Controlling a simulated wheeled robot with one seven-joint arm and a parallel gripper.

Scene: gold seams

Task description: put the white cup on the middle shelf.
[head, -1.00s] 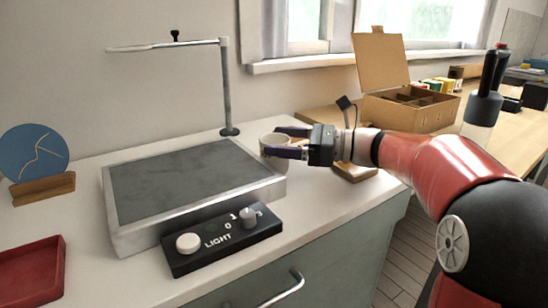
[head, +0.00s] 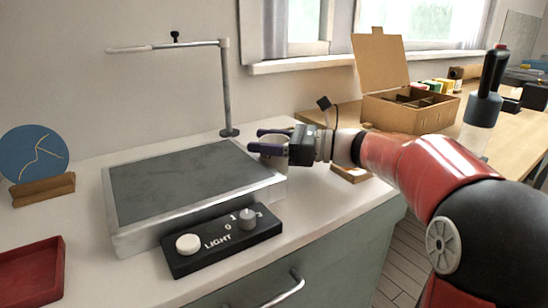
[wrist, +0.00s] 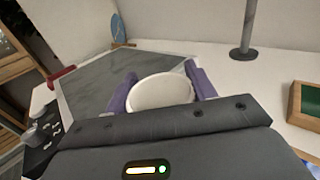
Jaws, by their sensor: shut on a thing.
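The white cup (wrist: 160,92) is between the two purple fingers of my gripper (wrist: 163,88) in the wrist view, with its round rim facing the camera. In the head view my gripper (head: 270,143) is shut on the cup (head: 279,148), at the right edge of the grey-topped panel. The cup is partly hidden by the fingers in the head view. I cannot tell whether its base touches the counter. No middle shelf can be made out in these views.
The grey panel (head: 190,181) with a metal stand (head: 227,95) takes up the counter's middle. A black light switch box (head: 222,239) lies in front. A red tray (head: 30,270) and blue plate (head: 35,153) are left. An open cardboard box (head: 408,110) stands right.

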